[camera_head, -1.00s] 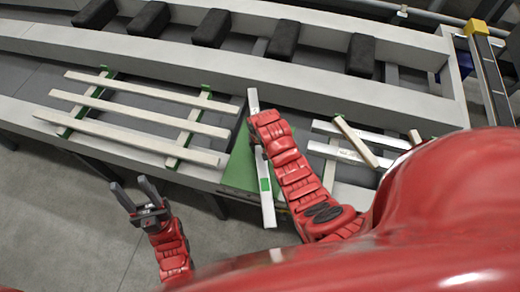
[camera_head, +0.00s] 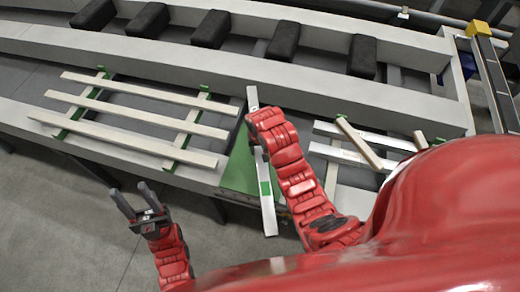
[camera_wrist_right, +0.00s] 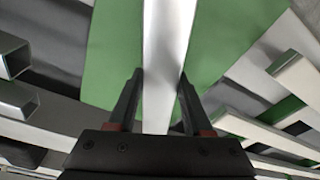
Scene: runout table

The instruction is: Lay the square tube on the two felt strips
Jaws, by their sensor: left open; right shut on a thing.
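The square tube (camera_head: 268,212) is long and pale silver, with a green patch near its front end. It lies lengthwise over a green sheet (camera_head: 238,170) in the head view. My right gripper (camera_wrist_right: 161,76) is shut on the tube (camera_wrist_right: 165,35), one finger on each side; my arm hides the grip in the head view. Whether the tube touches the sheet is unclear. Green strips, perhaps the felt strips, show at left (camera_head: 75,113) and at right (camera_head: 183,143), under several pale slats (camera_head: 150,112). My left gripper (camera_head: 134,194) is open and empty, in front of the slats.
Open tube ends (camera_wrist_right: 15,98) show in the right wrist view. A grey beam (camera_head: 330,100) and several black blocks (camera_head: 210,29) stand behind. Floor (camera_head: 60,220) is clear at front left.

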